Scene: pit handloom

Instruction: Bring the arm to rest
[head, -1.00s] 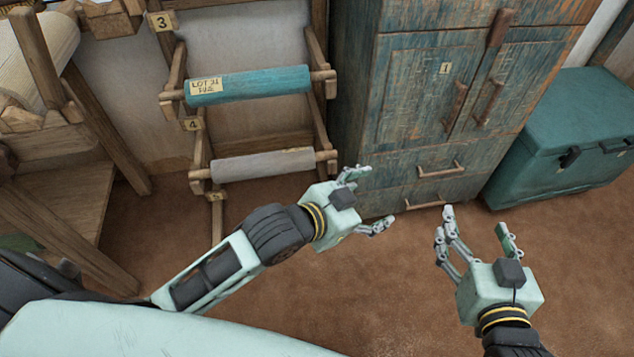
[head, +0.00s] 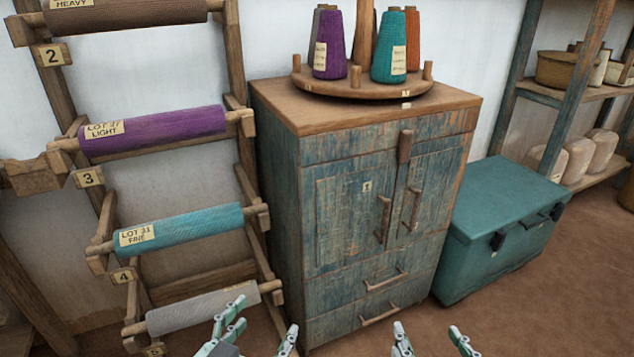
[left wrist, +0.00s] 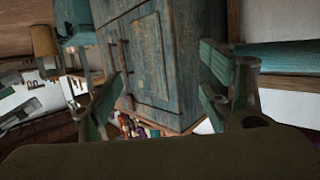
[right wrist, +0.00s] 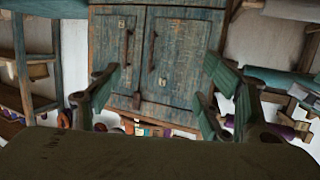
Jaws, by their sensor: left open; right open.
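My left gripper (head: 262,330) is at the bottom edge of the head view, in front of the lower rack and the cabinet. Its fingers are spread and nothing is between them. In the left wrist view its fingers (left wrist: 160,95) stand apart with the blue cabinet behind them. My right gripper (head: 432,342) is at the bottom edge of the head view, to the right of the left one, over the floor. It is also open and empty. In the right wrist view its fingers (right wrist: 155,95) are wide apart, with the cabinet doors beyond. Both forearms are out of the head view.
A worn blue cabinet (head: 340,225) stands ahead, with cones on a round wooden carousel (head: 350,88). A rack at left holds rolls, including a purple roll (head: 160,130) and a teal roll (head: 180,228). A teal chest (head: 510,215) stands at right. Brown floor (head: 540,305) is clear at lower right.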

